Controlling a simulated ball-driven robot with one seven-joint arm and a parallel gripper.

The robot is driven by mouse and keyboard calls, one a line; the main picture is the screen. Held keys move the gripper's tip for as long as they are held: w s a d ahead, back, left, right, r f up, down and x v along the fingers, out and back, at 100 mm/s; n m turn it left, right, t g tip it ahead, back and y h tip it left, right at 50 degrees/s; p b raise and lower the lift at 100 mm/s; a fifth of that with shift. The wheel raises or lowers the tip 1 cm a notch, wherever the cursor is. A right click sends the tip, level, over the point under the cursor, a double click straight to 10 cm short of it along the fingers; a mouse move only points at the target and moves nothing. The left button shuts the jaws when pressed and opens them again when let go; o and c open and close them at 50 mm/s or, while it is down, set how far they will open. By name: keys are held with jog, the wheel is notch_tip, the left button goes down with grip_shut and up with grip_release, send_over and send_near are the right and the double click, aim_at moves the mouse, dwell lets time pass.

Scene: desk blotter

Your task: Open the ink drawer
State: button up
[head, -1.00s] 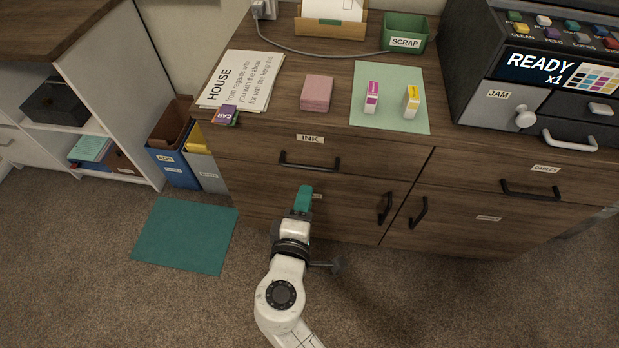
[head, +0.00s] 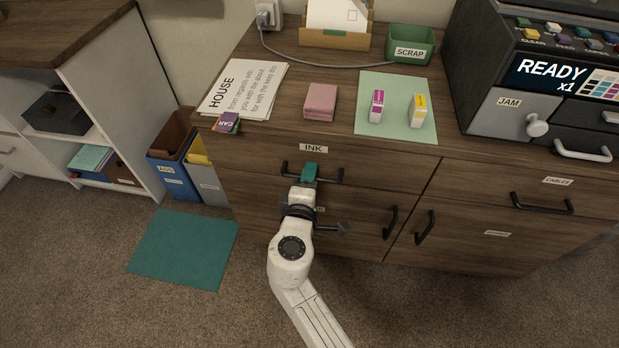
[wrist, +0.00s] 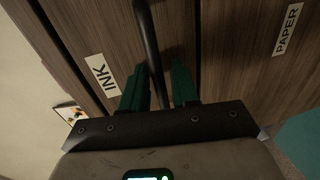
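The ink drawer (head: 245,160) is the wooden drawer under the left part of the desk top, with a white INK label (head: 313,148). Its front looks flush, so the drawer is closed. Its black bar handle (head: 332,178) is partly hidden behind my gripper (head: 309,170). In the wrist view the INK label (wrist: 102,75) is left of the handle (wrist: 150,50). The handle runs between the two teal fingers of my gripper (wrist: 160,85). The fingers stand apart, with a visible gap beside the bar, so the gripper is open around it.
A PAPER label (wrist: 287,30) marks the neighbouring front below. Ink boxes (head: 377,106) stand on a green mat (head: 395,85) on the desk top. A teal mat (head: 183,248) and file boxes (head: 172,160) are on the floor at left. Carpet in front is clear.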

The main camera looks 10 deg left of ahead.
grip_shut()
dwell(0.6)
